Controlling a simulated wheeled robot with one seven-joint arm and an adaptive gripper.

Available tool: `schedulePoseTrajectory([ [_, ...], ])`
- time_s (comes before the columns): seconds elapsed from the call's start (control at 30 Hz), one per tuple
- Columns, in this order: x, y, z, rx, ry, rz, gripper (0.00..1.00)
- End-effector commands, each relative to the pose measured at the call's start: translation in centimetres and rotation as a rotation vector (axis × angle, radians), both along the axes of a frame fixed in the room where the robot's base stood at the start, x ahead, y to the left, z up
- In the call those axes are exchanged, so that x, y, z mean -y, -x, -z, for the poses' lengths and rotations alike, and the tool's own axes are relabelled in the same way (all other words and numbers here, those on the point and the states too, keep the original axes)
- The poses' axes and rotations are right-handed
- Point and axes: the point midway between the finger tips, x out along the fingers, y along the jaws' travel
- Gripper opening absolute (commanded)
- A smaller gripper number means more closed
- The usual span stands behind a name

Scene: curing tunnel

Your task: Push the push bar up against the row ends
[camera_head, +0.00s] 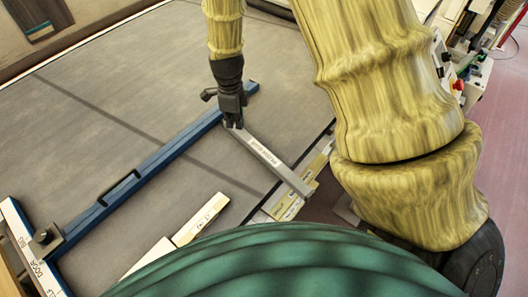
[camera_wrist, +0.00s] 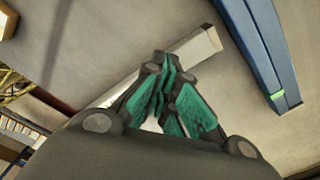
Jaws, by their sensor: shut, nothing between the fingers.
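A pale grey bar (camera_head: 266,158) with small lettering, which looks like the push bar, lies slantwise on the dark grey table (camera_head: 130,95). My gripper (camera_head: 234,124) is shut and empty, pointing down at the bar's upper left end. In the wrist view the shut fingertips (camera_wrist: 166,66) overlap the pale bar (camera_wrist: 195,48); whether they touch it I cannot tell. Pale lettered strips (camera_head: 200,220) lie at the table's near side, partly hidden by my body. I cannot tell for sure which ends are the row ends.
A long blue bar (camera_head: 165,155) with a dark handle crosses the table beside my gripper; it also shows in the wrist view (camera_wrist: 262,45). A white lettered board (camera_head: 25,240) lies at the left. Several strips (camera_head: 287,208) sit at the right edge. The table beyond the blue bar is clear.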

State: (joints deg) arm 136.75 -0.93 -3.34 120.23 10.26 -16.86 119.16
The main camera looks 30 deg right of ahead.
Motion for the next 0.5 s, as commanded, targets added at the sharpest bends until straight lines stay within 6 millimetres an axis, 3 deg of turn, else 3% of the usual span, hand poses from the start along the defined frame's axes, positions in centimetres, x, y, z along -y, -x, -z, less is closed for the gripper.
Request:
schedulePoseTrajectory([
  [0.5, -0.92, 0.33, -0.01, 0.000, 0.000, 0.000, 0.00],
])
